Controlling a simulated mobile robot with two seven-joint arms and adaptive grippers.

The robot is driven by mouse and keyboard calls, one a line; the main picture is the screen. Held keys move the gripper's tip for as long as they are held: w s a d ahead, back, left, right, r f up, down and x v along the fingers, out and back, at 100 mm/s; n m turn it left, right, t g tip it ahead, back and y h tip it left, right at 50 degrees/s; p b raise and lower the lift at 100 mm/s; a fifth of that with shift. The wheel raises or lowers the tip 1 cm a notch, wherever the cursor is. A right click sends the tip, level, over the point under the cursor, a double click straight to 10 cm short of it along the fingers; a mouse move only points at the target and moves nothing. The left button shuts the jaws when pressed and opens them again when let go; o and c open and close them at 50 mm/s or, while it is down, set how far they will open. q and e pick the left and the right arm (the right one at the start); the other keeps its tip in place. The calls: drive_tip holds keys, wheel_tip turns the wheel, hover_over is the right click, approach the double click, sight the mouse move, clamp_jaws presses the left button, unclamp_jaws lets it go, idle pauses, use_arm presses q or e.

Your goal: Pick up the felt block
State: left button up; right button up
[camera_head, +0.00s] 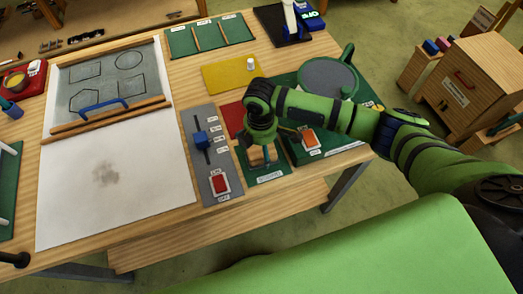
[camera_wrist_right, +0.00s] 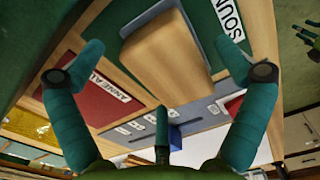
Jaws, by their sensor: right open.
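The block that I take for the felt block is a tan wooden block (camera_wrist_right: 165,55) with a pale grey layer along one edge. It sits on a green, wood-edged tray and fills the middle of the right wrist view. In the head view the block (camera_head: 262,155) shows just below my right gripper (camera_head: 262,143). My right gripper is open, its teal fingers spread on either side of the block in the right wrist view (camera_wrist_right: 161,78). No finger visibly touches the block.
A grey panel (camera_head: 206,160) with a blue slider and a red switch lies just left of the block. A red mat (camera_head: 232,117) is behind it. A tray with an orange-red item (camera_head: 309,138) and a round grey plate (camera_head: 327,78) are to the right. White paper (camera_head: 140,205) lies left.

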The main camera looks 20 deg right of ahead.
drive_tip(key=shift+s, duration=0.1)
drive_tip(key=c, duration=1)
drive_tip(key=shift+c, duration=1.2)
drive_tip(key=shift+r+b, duration=0.3)
drive_tip(key=shift+r, duration=0.15)
wheel_tip(320, 180, up, 3)
drive_tip(key=shift+f+b, duration=0.1)
drive_tip(key=shift+b, duration=0.6)
use_arm(q)
drive_tip(key=f+b, duration=0.1)
drive_tip(key=f, duration=0.1)
drive_tip(key=s+f+b, duration=0.1)
drive_tip(key=f, duration=0.1)
drive_tip(key=shift+f+b, duration=0.3)
drive_tip(key=shift+f, duration=0.05)
use_arm(e)
drive_tip(key=s+d+r, duration=0.2)
drive_tip(key=s, duration=0.1)
drive_tip(key=s+d+r, duration=0.2)
drive_tip(key=d+r, duration=0.1)
drive_tip(key=s+d+r, duration=0.2)
drive_tip(key=s, duration=0.1)
drive_tip(key=shift+s+d+r, duration=0.2)
drive_tip(key=shift+s+d, duration=0.15)
